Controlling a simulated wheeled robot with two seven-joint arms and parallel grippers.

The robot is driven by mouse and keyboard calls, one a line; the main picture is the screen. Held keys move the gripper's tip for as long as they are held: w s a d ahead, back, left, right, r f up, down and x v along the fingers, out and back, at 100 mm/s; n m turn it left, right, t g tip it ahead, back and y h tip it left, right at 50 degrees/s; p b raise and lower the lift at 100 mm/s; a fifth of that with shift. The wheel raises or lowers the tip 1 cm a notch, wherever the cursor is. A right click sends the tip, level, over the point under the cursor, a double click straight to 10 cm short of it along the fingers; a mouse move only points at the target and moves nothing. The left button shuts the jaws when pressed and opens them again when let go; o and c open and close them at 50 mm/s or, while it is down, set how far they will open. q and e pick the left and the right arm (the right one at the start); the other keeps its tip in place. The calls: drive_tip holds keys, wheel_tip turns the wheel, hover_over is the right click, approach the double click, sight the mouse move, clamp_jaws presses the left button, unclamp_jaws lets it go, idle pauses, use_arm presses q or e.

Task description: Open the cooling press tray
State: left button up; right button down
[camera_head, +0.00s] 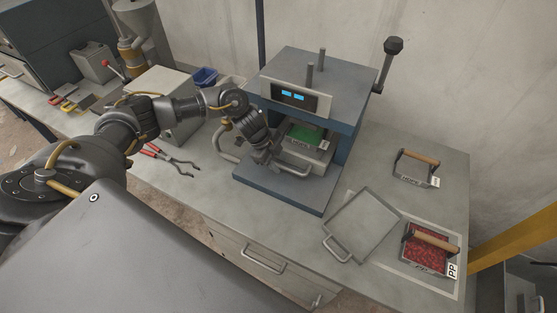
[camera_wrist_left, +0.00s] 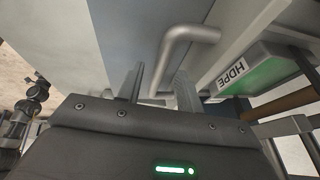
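The cooling press (camera_head: 322,75) stands on the bench, a blue frame with a small display. Its grey tray (camera_head: 318,158) sits inside the frame, holding a mould with green content (camera_head: 305,135) labelled HDPE. A grey bar handle (camera_head: 296,172) is on the tray's front. My left gripper (camera_head: 265,154) is at the left end of this handle. In the left wrist view, the fingers of my left gripper (camera_wrist_left: 158,80) are apart, with the bent end of the handle (camera_wrist_left: 178,45) between them. Contact with the handle is unclear. My right gripper is not seen.
A flat grey tray (camera_head: 362,225) lies in front of the press. To its right are a mould with red content (camera_head: 425,250) and an empty mould (camera_head: 414,170). Red-handled tongs (camera_head: 172,160) and a blue bin (camera_head: 205,76) are left of the press.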

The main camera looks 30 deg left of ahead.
use_arm(q)
drive_tip(key=shift+d+f, duration=0.1)
drive_tip(key=shift+f, duration=0.15)
clamp_jaws()
idle(0.3)
